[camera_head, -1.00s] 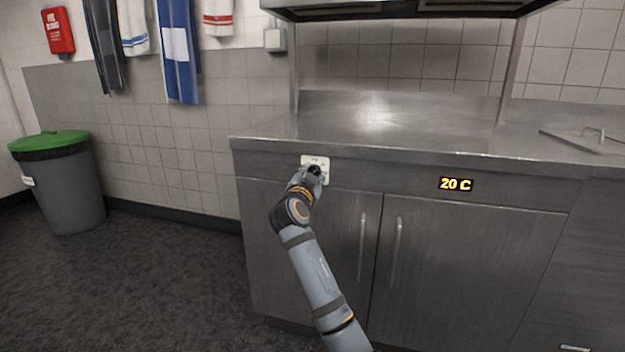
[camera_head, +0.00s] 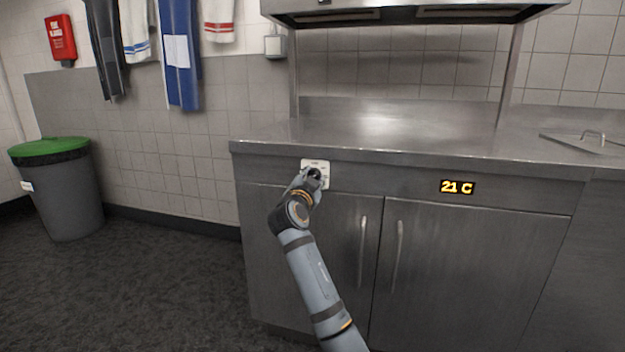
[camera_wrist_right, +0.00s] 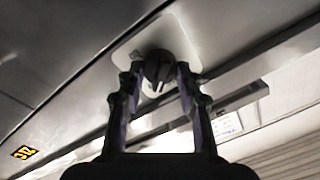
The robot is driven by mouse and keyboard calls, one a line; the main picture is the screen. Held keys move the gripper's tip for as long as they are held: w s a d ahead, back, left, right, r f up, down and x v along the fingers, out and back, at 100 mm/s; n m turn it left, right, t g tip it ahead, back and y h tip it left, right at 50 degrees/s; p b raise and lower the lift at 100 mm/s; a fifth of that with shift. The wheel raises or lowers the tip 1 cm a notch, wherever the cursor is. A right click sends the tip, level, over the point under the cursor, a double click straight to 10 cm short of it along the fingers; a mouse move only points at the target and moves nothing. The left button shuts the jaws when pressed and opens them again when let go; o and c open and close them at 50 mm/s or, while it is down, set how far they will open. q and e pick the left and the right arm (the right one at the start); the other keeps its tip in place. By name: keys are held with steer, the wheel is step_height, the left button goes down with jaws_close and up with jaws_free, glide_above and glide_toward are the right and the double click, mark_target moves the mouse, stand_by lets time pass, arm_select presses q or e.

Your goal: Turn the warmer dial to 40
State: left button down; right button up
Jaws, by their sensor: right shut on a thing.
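The warmer dial is a dark knob on a white plate (camera_head: 317,166) on the steel counter's front, left of the display. In the right wrist view the dial (camera_wrist_right: 158,66) sits between my two fingers on its pale plate (camera_wrist_right: 128,52). My right gripper (camera_head: 314,178) is shut on the dial; its fingertips (camera_wrist_right: 159,76) touch the knob's sides. In the head view the gripper and wrist hide most of the dial. The orange display (camera_head: 457,187) reads 21 C. My left gripper is not in view.
The steel counter (camera_head: 400,140) has cabinet doors with vertical handles (camera_head: 362,250) below the dial. A hood (camera_head: 415,12) hangs above. A grey bin (camera_head: 62,195) with a green lid stands at the left. Floor (camera_head: 150,290) left of the cabinet is clear.

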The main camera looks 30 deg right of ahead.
steer(key=o, duration=1.1)
steer(key=shift+o, duration=0.2)
steer(key=r+v, duration=0.1)
steer(key=v, duration=1.1)
steer(key=shift+f, duration=0.45)
steer(key=shift+s+d, duration=0.1)
